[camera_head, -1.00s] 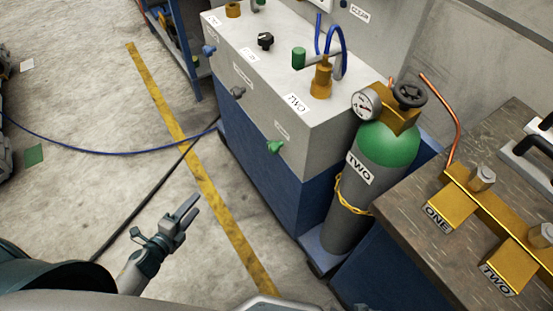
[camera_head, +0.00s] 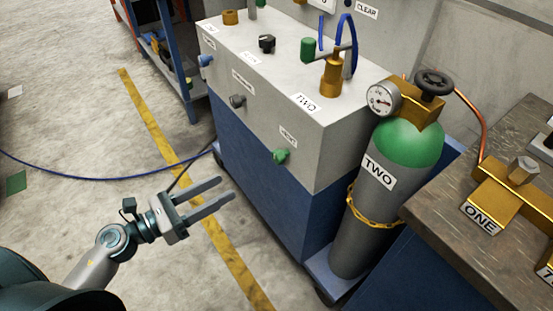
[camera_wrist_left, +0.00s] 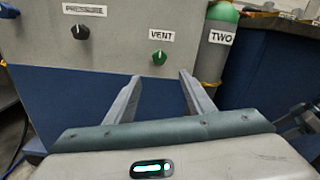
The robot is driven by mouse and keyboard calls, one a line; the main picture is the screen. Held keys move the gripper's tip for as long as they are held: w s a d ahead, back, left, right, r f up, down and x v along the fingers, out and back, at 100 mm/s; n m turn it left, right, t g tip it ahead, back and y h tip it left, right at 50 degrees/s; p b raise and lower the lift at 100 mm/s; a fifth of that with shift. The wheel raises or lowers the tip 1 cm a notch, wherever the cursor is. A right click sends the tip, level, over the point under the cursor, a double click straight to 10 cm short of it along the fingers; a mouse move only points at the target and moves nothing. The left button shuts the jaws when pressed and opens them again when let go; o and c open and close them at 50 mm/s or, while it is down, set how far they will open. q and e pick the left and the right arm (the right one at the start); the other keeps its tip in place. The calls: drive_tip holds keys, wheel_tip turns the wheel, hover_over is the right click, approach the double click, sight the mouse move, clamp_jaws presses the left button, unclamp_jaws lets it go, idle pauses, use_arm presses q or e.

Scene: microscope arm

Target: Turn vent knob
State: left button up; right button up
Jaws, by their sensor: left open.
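The vent knob (camera_head: 281,156) is a small green knob on the front face of the grey cabinet, below a small label. In the left wrist view the green knob (camera_wrist_left: 159,58) sits under the label VENT, between and beyond my two fingertips. My left gripper (camera_head: 227,189) is open and empty, to the left of the cabinet front and apart from the knob. It also shows in the left wrist view (camera_wrist_left: 160,76) with its fingers spread.
A dark pressure knob (camera_head: 237,101) is left of the vent knob. A green-topped cylinder (camera_head: 352,230) labelled TWO stands right of the cabinet (camera_head: 255,175). A wooden bench (camera_head: 440,215) is at the right. The floor around the yellow line (camera_head: 150,115) is mostly clear.

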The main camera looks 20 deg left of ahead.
use_arm(q)
drive_tip(key=shift+w+d, duration=0.1)
drive_tip(key=p, duration=0.3)
approach(275, 159)
drive_tip(key=w, duration=0.2)
drive_tip(key=x, duration=0.2)
drive_tip(key=p+x, duration=0.1)
drive_tip(key=x, duration=0.4)
drive_tip(key=shift+s+d, duration=0.3)
drive_tip(key=shift+d, duration=0.05)
drive_tip(key=shift+p+x, duration=0.3)
drive_tip(key=shift+x, duration=0.6)
use_arm(e)
drive_tip(key=s+d+f+g+h, duration=0.1)
drive_tip(key=d+f+g, duration=0.1)
drive_tip(key=f, duration=0.3)
drive_tip(key=shift+s+d+f, duration=0.15)
drive_tip(key=shift+d, duration=0.55)
use_arm(q)
drive_tip(key=shift+f, duration=0.15)
drive_tip(key=shift+c, duration=0.3)
drive_tip(key=c, duration=1)
